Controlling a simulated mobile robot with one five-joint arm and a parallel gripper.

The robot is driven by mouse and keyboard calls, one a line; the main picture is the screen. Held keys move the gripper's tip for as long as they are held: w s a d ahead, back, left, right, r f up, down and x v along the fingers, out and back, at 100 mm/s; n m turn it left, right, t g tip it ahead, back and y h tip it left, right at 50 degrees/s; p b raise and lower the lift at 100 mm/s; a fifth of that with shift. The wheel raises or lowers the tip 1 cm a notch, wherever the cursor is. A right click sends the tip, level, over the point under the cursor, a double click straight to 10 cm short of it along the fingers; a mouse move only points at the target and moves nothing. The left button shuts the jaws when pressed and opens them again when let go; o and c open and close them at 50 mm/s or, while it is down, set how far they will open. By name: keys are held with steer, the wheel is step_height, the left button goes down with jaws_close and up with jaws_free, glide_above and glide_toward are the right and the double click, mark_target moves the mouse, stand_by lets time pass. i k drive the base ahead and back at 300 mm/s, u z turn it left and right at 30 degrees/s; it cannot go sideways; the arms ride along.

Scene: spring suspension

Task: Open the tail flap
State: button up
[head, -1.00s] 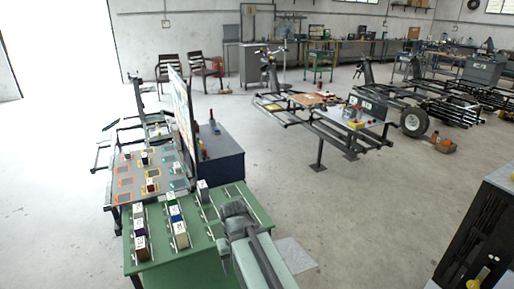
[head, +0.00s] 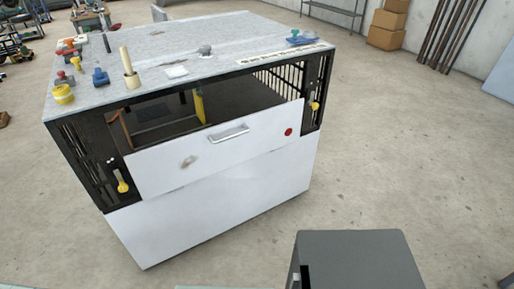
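The tail flap (head: 255,138) is a white panel with a silver handle (head: 229,133) and a red dot (head: 288,132). It stands roughly upright across the front of a black-framed unit with barred sides. A dark opening shows above it. A yellow latch-like piece (head: 122,181) is by its left end and another yellow piece (head: 314,106) is by its right end. I cannot tell whether these hold the flap. My gripper is not in view.
The unit's grey top (head: 190,50) carries several small tools and knobs. A white lower panel (head: 225,205) is below the flap. A dark grey box (head: 360,260) stands at the bottom right. Cardboard boxes (head: 388,22) are at the back. Floor is clear to the right.

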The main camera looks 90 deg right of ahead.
mark_target(156, 171)
steer(key=z, duration=2.9)
steer(key=k, duration=0.5)
steer(key=u, duration=0.9)
steer(key=i, duration=1)
steer(key=u, duration=0.2)
